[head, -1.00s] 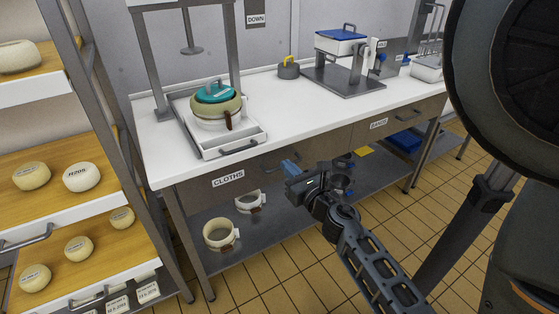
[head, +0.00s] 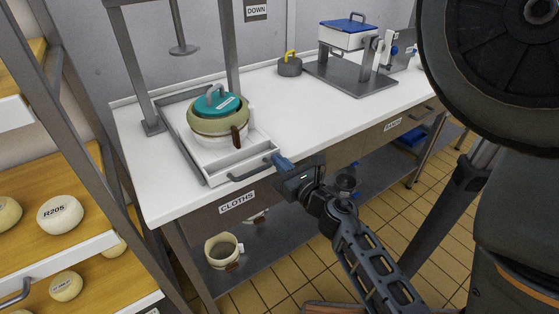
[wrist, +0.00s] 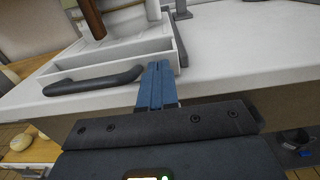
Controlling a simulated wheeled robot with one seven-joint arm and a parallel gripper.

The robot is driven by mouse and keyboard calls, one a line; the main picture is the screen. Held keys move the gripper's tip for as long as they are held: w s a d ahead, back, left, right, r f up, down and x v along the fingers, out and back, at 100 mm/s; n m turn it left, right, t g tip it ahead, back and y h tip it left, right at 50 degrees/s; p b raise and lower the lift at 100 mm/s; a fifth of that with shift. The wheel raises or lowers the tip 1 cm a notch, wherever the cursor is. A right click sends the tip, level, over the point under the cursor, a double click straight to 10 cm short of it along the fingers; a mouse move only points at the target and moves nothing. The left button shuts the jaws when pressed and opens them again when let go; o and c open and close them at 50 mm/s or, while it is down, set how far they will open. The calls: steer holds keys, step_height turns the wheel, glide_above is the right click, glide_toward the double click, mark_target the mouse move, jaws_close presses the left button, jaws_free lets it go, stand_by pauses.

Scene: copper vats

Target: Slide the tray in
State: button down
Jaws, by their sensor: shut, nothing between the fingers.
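The white tray (head: 221,171) with a dark grey front handle (head: 250,171) sits on the white bench under a metal press frame. It also shows in the wrist view (wrist: 115,52), with its handle (wrist: 92,82). On the tray stands a cheese mould with a teal lid (head: 216,102) and a brown strap. My gripper (head: 283,163) has blue fingertips, shut together and empty. In the wrist view the fingertips (wrist: 157,78) are at the tray's front right corner, just right of the handle. I cannot tell whether they touch the tray.
A grey weight (head: 289,65) and a scale-like stand with a blue-lidded box (head: 347,36) are further right. A rack of cheeses (head: 60,215) stands left. The bench (head: 310,110) is clear right of the tray.

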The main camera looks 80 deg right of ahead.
mark_target(270, 153)
steer(key=shift+w+d, duration=0.1)
steer(key=shift+d, duration=0.05)
steer(key=shift+p+x, duration=0.45)
steer(key=shift+x, duration=1.85)
